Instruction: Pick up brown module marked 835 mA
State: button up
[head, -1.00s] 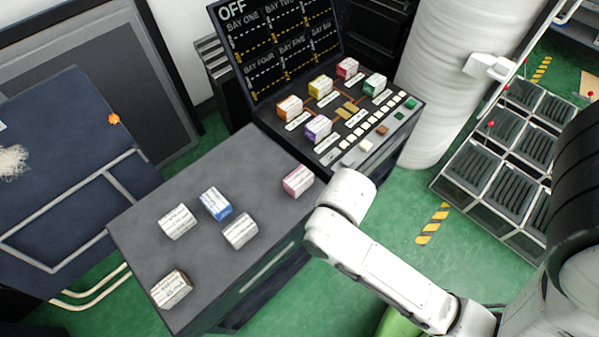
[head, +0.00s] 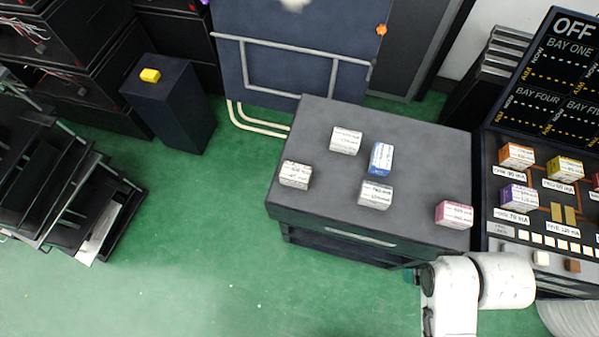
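The module at the left end of the grey cabinet top, a small block with a pale printed label and brownish edges (head: 295,174), looks like the brown one. Its marking is too small to read, so I cannot confirm 835 mA. It sits on the cabinet top (head: 440,150), apart from the other modules. White links of my arm show at the lower right, in front of the cabinet's right end. My gripper's fingers cannot be made out, and nothing is seen held.
White modules (head: 346,140) and (head: 376,195), a blue module (head: 381,159) and a pink module (head: 454,214) share the cabinet top. A control panel (head: 490,205) with coloured modules stands at the right. Green floor (head: 230,270) is open in front.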

aim_at(294, 175)
jog(key=i+j+u, duration=0.15)
jog(key=j, duration=0.3)
jog(key=i+j+u, duration=0.15)
jog(key=j, duration=0.3)
jog(key=i+j+u, duration=0.1)
jog(key=i+j, duration=0.25)
jog(key=i+j+u, duration=0.15)
jog(key=j, duration=0.25)
jog(key=i, duration=0.1)
